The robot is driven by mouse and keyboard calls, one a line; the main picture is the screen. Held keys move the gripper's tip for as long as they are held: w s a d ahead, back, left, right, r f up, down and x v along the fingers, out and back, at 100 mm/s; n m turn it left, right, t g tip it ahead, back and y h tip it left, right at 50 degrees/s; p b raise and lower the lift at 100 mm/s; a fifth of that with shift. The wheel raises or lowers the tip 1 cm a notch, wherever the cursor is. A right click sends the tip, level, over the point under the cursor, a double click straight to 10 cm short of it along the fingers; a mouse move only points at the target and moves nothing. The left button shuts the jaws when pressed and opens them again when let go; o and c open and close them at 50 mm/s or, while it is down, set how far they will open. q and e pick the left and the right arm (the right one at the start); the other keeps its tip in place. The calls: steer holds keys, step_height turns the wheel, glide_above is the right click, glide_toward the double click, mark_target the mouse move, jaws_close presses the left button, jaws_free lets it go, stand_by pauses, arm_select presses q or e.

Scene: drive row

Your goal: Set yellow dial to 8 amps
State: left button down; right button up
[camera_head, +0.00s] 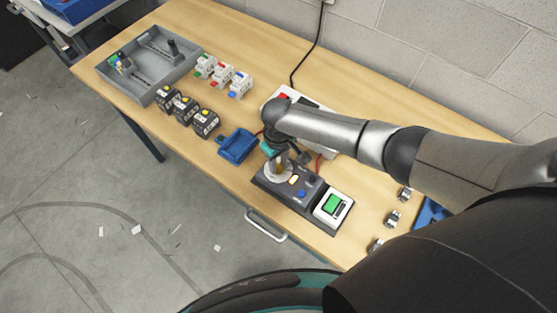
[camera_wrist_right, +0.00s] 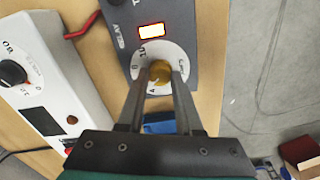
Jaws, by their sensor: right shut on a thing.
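The yellow dial (camera_wrist_right: 160,74) sits on a round white scale plate (camera_wrist_right: 174,50) on a dark grey panel box (camera_wrist_right: 200,17). My right gripper (camera_wrist_right: 160,77) is shut on the dial, one finger on each side. A few scale figures show around the plate, but I cannot tell which one the dial points to. In the head view, my right gripper (camera_head: 280,165) reaches down over the white plate at the left end of the box (camera_head: 311,208), and mostly hides the dial. My left gripper is not in view.
A lit window (camera_wrist_right: 151,31) and a blue button (camera_head: 302,194) are near the dial. A white device (camera_wrist_right: 45,110) with a black knob is close by. A blue tray (camera_head: 237,146) and several black modules (camera_head: 206,124) stand left.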

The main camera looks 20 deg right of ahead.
mark_target(279, 166)
steer(key=m+p, duration=0.2)
steer(key=m, duration=0.3)
steer(key=shift+s+r+p, duration=0.1)
steer(key=shift+r+p, duration=0.05)
steer(key=shift+p, duration=0.15)
steer(key=shift+m, duration=0.9)
steer(key=m, duration=0.2)
steer(key=shift+f+m, duration=0.2)
steer(key=shift+m, duration=0.1)
steer(key=o, duration=0.6)
steer(key=shift+m, duration=0.3)
steer(key=o, duration=1)
steer(key=shift+c, duration=0.2)
steer(key=shift+r, duration=0.15)
steer(key=shift+r, duration=3.4)
